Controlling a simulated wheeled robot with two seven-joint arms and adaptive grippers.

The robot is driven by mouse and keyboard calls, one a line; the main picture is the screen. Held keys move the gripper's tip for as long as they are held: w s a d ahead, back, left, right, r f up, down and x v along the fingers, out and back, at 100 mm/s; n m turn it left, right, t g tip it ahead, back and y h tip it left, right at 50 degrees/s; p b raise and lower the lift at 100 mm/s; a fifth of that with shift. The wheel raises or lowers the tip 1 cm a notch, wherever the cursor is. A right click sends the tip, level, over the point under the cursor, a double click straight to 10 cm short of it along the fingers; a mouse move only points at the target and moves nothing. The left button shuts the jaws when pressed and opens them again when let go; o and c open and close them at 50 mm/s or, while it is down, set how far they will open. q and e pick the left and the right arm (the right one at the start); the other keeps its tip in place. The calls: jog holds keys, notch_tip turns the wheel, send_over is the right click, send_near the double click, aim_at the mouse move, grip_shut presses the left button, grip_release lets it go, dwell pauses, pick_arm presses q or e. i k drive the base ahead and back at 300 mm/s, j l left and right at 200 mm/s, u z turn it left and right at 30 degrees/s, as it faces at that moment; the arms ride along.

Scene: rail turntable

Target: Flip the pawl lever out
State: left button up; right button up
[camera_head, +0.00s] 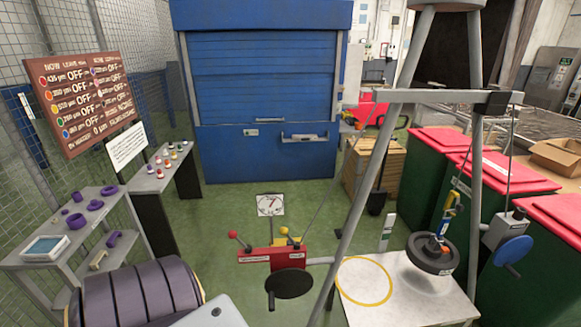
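A red winch box (253,256) with small labels stands low in the middle of the view, beside a grey slanted leg. A lever with a red knob (233,234) tilts up to the left from it. A second lever with a yellow knob (284,230) rises at its right, near a yellow part. The labels are too small to read, so I cannot tell which lever is the pawl lever. A black crank disc (289,284) with a handle is in front of the box. Neither of my grippers is in view.
A dark round weight (431,257) hangs from a hook above a white platform with a yellow ring (341,277). A grey box with a blue disc (513,250) is at right. Green bins with red lids (440,140) line the right. Shelves (25,262) stand left.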

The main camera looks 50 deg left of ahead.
aim_at(283, 231)
jog(key=u, duration=1.65)
